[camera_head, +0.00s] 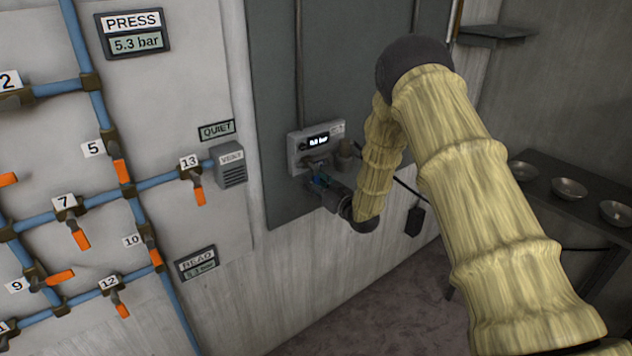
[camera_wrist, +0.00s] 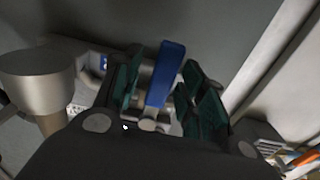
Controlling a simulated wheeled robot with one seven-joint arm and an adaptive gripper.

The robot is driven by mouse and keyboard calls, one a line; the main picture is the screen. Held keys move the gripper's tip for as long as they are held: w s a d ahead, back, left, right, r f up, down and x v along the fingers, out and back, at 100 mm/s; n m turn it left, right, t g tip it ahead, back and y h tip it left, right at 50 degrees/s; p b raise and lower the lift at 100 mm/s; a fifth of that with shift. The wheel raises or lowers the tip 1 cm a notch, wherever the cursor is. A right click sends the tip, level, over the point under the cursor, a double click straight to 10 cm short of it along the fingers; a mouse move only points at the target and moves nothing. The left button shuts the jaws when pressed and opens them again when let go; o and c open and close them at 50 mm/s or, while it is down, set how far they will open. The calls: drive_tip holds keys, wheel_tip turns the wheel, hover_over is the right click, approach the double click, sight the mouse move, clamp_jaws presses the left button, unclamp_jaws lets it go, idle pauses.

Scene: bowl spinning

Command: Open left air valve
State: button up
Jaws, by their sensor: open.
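A grey wall unit (camera_head: 304,147) with a small lit display is mounted on the dark panel. A blue valve lever (camera_wrist: 166,72) on the unit stands between my fingers in the wrist view. A small bit of blue (camera_head: 320,181) also shows below the unit in the head view. My gripper (camera_wrist: 168,92) is open, with one green-padded finger on each side of the lever. I cannot tell whether either pad touches it. In the head view my gripper (camera_head: 326,188) is just under the unit, partly hidden by its own links.
A grey cylindrical part (camera_wrist: 36,82) is close to the left of my gripper in the wrist view. Blue pipes with orange-handled valves (camera_head: 80,238) cover the left wall panel. A dark shelf (camera_head: 548,187) with several bowls is at the right.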

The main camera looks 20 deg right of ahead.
clamp_jaws()
